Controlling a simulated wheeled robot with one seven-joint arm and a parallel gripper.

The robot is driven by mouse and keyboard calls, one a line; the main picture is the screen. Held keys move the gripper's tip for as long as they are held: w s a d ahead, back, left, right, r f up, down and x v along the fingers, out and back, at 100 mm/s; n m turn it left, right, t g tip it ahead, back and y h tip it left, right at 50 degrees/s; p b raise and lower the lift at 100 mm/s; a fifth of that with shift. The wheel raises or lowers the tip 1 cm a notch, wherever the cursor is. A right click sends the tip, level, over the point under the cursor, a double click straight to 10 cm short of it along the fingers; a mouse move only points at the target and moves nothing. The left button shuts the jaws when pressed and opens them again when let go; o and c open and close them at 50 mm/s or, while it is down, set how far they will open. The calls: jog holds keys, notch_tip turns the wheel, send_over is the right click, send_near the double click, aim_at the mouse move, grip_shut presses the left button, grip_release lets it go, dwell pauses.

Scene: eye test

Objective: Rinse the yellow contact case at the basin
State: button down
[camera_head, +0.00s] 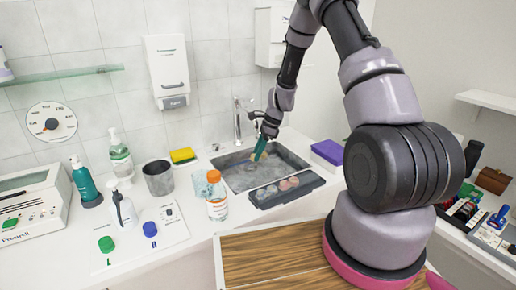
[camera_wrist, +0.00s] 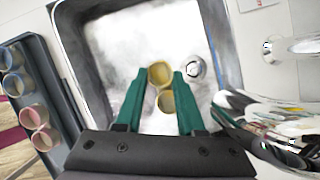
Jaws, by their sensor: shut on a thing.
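The yellow contact case (camera_wrist: 166,101), with two round open cups, is between the teal fingertips of my gripper (camera_wrist: 160,85) in the wrist view. My gripper is shut on it. In the head view, my gripper (camera_head: 260,150) points down over the grey metal basin (camera_head: 235,181), and I cannot make out the case there. The basin (camera_wrist: 110,60) lies beneath the case in the wrist view, with a round drain (camera_wrist: 195,68) to the right of the case. The chrome tap (camera_head: 237,122) stands at the basin's back left; I cannot tell whether water runs.
An orange-capped bottle (camera_head: 216,200), a metal cup (camera_head: 158,178) and a yellow sponge (camera_head: 182,155) stand left. A purple block (camera_head: 328,152) is right of the basin.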

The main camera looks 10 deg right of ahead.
jog(key=shift+d+f, duration=0.1)
jog(key=shift+f, duration=4.75)
jog(key=shift+r, duration=0.15)
jog(key=shift+r, duration=5.65)
